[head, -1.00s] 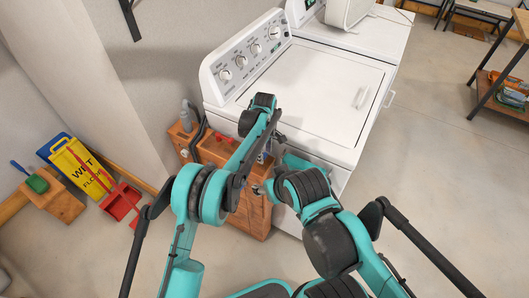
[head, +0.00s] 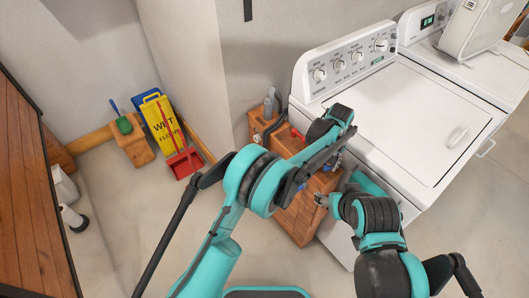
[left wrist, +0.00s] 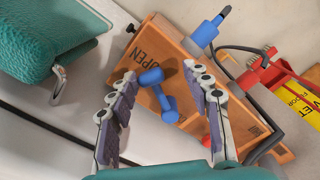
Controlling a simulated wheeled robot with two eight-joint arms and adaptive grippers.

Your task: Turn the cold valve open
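The blue valve handle (left wrist: 155,92) stands out from a wooden box (left wrist: 152,42) marked OPEN, in the left wrist view. My left gripper (left wrist: 164,112) is open, its two padded fingers on either side of the blue handle. I see a gap on both sides and no clear contact. In the head view my left forearm reaches over the wooden box (head: 298,222) and hides its fingers and most of the valve. My right gripper (head: 322,199) is low beside the box's front, partly hidden by its arm; its finger opening is unclear.
The white washer (head: 400,112) stands close on the right. A yellow wet-floor sign (head: 160,122) and red dustpan (head: 185,163) are at left. Floor between is clear.

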